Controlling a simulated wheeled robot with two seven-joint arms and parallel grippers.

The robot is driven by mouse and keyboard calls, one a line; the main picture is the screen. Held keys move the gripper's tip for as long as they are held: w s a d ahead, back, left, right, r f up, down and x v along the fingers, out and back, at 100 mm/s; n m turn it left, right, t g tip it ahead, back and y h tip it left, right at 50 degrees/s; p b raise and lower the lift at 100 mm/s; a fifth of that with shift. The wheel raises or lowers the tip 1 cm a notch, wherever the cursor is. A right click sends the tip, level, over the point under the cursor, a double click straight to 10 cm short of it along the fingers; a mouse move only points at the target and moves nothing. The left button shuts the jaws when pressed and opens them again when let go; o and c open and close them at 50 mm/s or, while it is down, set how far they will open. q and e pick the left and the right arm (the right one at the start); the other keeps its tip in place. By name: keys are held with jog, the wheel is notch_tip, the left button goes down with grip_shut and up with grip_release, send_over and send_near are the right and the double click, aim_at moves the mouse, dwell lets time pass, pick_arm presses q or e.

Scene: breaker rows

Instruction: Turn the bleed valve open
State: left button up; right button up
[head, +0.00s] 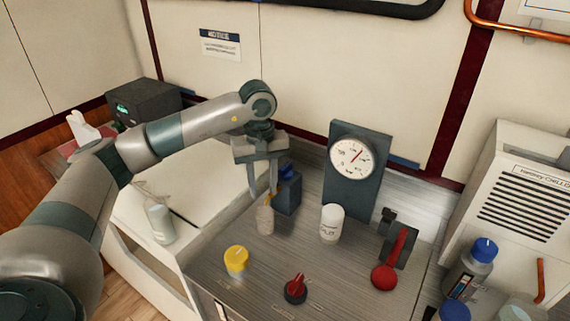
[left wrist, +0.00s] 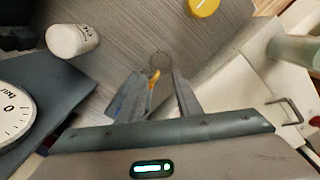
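No readable label marks which control is the bleed valve. A red lever with a round red end (head: 384,275) is on a dark bracket at the right of the grey bench. A red knob (head: 296,288) sits at the front, and a yellow knob (head: 236,260) left of it. A dark block (head: 288,192) with a blue top stands behind my left gripper. My left gripper (head: 264,192) points down, fingers apart, above a small clear jar (head: 265,220) with an orange piece in it. The orange piece (left wrist: 155,78) shows between the fingertips in the left wrist view. My right gripper is out of view.
A round gauge (head: 352,158) on a dark upright panel and a white canister (head: 332,223) stand right of the gripper. A blue-capped bottle (head: 468,268) is at the right edge beside a vented white unit (head: 515,200). Bare bench lies between the knobs.

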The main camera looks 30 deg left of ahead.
aim_at(286, 165)
pick_arm(q)
jog(key=shift+w+r+n, duration=0.25)
jog(key=shift+r+n, duration=0.5)
jog(key=shift+n, duration=0.25)
notch_tip(286, 165, up, 16)
jog(key=w+n+t, duration=0.2)
jog(key=n+t, duration=0.2)
jog(key=n, duration=2)
jog(key=shift+w+d+f+p, duration=0.15)
jog(key=shift+w+p, duration=0.25)
jog(key=shift+f, duration=0.15)
jog(key=p+x, duration=0.2)
jog(key=x, duration=0.3)
jog(key=p+x, duration=0.2)
jog(key=x, duration=0.3)
jog(key=p+x, duration=0.2)
jog(key=x, duration=0.3)
jog(key=shift+w+d+f, duration=0.2)
jog(key=shift+w+d, duration=0.05)
jog(key=shift+w, duration=0.1)
jog(key=shift+x, duration=0.8)
